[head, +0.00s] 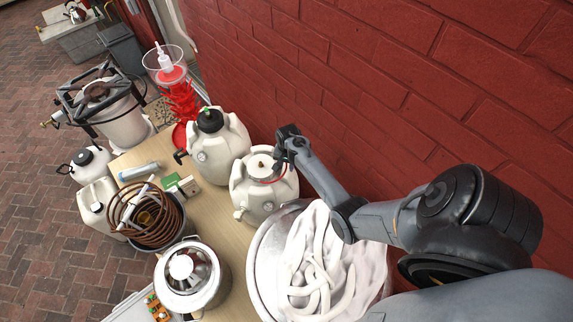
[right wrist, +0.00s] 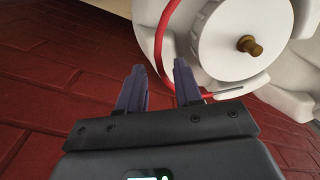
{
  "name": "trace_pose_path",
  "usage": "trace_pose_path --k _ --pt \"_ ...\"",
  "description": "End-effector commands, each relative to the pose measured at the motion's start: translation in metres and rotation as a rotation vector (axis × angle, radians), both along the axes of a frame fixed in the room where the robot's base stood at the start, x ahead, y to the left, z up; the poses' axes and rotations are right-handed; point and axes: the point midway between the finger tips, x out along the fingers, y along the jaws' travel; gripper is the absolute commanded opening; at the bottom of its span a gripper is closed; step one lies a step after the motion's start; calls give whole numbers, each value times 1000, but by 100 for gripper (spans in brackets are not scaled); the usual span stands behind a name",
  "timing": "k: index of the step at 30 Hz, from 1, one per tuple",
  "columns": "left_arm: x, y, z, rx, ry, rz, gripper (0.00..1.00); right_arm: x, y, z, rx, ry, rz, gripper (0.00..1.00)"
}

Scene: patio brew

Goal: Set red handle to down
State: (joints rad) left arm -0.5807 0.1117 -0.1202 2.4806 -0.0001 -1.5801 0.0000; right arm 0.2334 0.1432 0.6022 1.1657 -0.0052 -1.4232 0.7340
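The red handle (head: 268,182) is a thin curved bar on the white keg (head: 262,204) at the wall side of the table. In the right wrist view the red handle (right wrist: 158,48) curves around one side of the round white lid (right wrist: 228,45), which has a brass knob. My left gripper is not in view.
A second white keg (head: 221,152) with a black cap stands beside it. A metal bowl (head: 262,262) with white hoses is in front, near a steel pot (head: 192,280) and a copper coil (head: 147,216). The red brick wall (head: 400,110) is close behind my right arm.

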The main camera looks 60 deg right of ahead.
Motion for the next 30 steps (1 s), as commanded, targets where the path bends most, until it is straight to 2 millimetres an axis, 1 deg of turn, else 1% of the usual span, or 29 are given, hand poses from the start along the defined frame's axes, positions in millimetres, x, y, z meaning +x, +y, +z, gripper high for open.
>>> trace_pose_path --k 5,9,12,30 --pt "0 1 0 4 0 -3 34 0 0 0 -1 0 0 34" --pt "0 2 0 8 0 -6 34 0 0 1 -1 0 0 13" --pt "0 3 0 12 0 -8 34 0 0 0 0 0 0 0" --pt "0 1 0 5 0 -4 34 -1 -1 0 0 2 -4 0"
